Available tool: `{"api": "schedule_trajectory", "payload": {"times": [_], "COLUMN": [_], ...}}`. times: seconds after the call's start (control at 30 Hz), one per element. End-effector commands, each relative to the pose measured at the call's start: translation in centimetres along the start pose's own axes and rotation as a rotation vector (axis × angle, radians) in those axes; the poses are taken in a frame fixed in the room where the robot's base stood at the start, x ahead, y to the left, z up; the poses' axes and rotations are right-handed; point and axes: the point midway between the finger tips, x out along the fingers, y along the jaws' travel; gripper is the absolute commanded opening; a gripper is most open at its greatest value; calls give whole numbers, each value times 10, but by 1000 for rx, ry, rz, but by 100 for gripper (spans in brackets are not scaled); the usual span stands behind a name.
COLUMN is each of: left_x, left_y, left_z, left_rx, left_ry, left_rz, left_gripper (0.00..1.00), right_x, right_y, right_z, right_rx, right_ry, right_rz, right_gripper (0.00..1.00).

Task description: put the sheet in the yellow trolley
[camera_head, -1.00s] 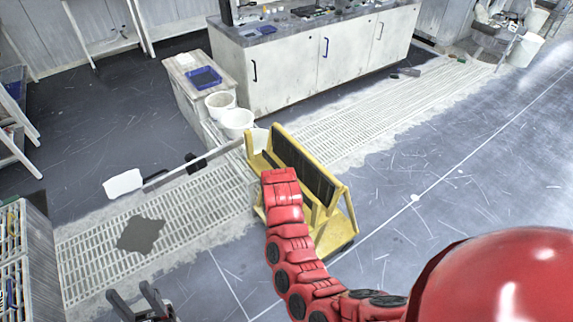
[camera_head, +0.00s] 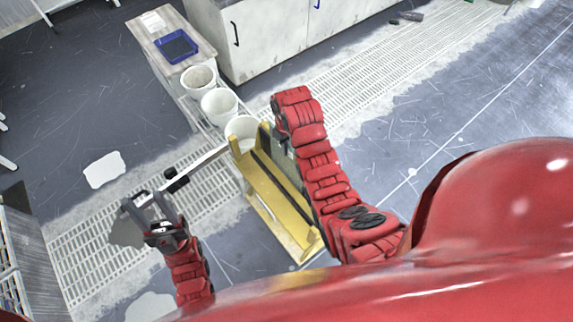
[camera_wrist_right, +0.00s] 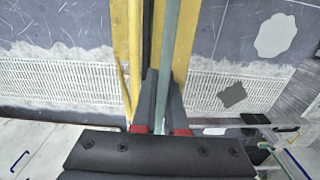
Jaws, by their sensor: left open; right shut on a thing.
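The yellow trolley (camera_head: 262,190) stands on the floor grating, left of my right arm. In the right wrist view its yellow bars (camera_wrist_right: 120,45) run beside my right gripper (camera_wrist_right: 163,88). That gripper is shut on the sheet (camera_wrist_right: 172,35), a thin grey-green edge seen end-on between the fingers and in among the trolley's bars. Whether the sheet rests on the trolley cannot be told. In the head view, my right arm hides most of the sheet and the gripper. My left gripper (camera_head: 146,203) is open and empty, left of the trolley.
White buckets (camera_head: 219,105) stand in a row behind the trolley, beside a bench with a blue tray (camera_head: 177,46). A pale bar (camera_head: 210,158) with a black fitting reaches left from the trolley's far end. A white cabinet (camera_head: 265,35) stands behind. Floor at right is open.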

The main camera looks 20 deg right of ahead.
Motion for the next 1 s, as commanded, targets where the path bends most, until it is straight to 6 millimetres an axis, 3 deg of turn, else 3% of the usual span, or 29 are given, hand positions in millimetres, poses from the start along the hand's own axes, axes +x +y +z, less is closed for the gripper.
{"api": "schedule_trajectory", "payload": {"times": [0.13,0.43,0.5,1.0], "left_x": [-11,-58,-43,-30], "left_y": [0,3,2,1], "left_z": [2,10,7,5], "left_rx": [0,0,0,0], "left_ry": [0,-1,0,0], "left_rz": [0,0,0,0], "left_gripper": [50,50,50,50], "right_x": [9,58,55,96], "right_y": [0,1,1,1], "right_z": [-1,0,0,-1], "right_rx": [-8,-6,-6,-6], "right_ry": [1,2,-1,2], "right_rz": [1,2,1,2], "right_gripper": [0,0,0,0]}}
